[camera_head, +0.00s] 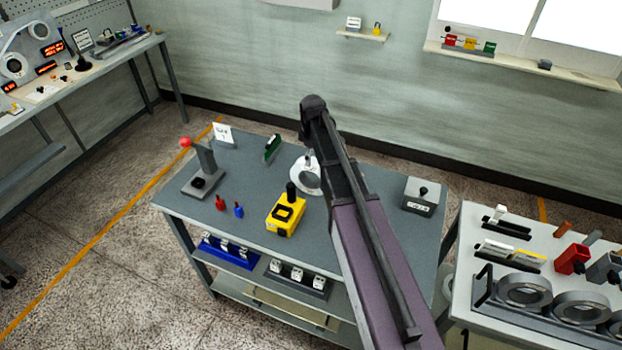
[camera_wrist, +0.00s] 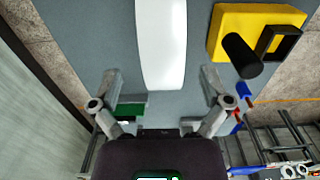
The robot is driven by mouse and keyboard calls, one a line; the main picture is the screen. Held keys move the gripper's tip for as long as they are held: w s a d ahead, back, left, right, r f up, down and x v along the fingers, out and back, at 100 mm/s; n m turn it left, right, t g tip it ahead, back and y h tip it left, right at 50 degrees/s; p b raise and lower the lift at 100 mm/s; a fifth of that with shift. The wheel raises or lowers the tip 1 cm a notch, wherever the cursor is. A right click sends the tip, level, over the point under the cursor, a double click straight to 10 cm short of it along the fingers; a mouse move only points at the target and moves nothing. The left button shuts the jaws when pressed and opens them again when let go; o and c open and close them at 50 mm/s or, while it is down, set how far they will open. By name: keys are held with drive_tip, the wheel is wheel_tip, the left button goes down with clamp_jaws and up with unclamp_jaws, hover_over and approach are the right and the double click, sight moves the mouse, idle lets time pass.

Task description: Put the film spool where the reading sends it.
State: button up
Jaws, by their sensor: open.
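I cannot pick out the film spool for certain. A white round piece with a grey centre (camera_head: 303,178) stands on the grey table (camera_head: 240,178), partly behind my arm. In the wrist view a long white rounded thing (camera_wrist: 161,42) lies just ahead of my fingers; it may be the same piece. My gripper (camera_wrist: 163,92) is open, with nothing between its fingertips. It is hidden behind my arm in the head view. A yellow device with a black knob (camera_head: 286,215) sits nearer; it also shows in the wrist view (camera_wrist: 229,22). Orange displays (camera_head: 53,48) glow on the left bench, too small to read.
The table also holds a stand with a red ball (camera_head: 203,170), a small sign (camera_head: 223,134), a green piece (camera_head: 272,147), red (camera_head: 220,203) and blue (camera_head: 239,210) pieces and a grey box (camera_head: 421,197). A right-hand table (camera_head: 462,290) carries grey rings (camera_head: 524,291).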

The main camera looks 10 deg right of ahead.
drive_tip(key=shift+a+f+b, duration=0.15)
drive_tip(key=shift+f+b, duration=1.7)
drive_tip(key=shift+f, duration=0.25)
clamp_jaws()
